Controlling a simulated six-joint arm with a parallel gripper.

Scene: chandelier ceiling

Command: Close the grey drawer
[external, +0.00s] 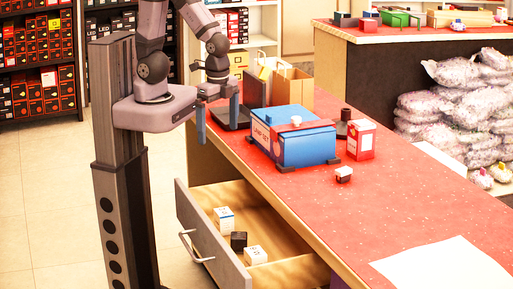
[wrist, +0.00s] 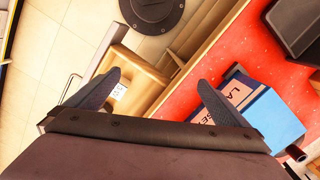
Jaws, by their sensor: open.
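The grey drawer (external: 207,240) stands pulled out from under the red-topped counter in the external view. Its front panel carries a pale bar handle (external: 192,246). Its light wooden inside holds a white-and-blue box (external: 224,219), a black cube (external: 238,241) and a white box (external: 255,256). My gripper (external: 218,116) is open and empty, above the drawer and beside the counter's far end, apart from the handle. In the wrist view the open drawer (wrist: 140,72) shows beyond and between my fingers (wrist: 160,79), with its handle (wrist: 70,88) at the left.
The red counter top (external: 405,190) bears a blue case (external: 305,145), a red-and-white box (external: 361,140), a small block (external: 344,174) and a white sheet (external: 447,270). Paper bags (external: 290,88) stand behind the case. The tiled floor (external: 40,200) in front of the drawer is clear.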

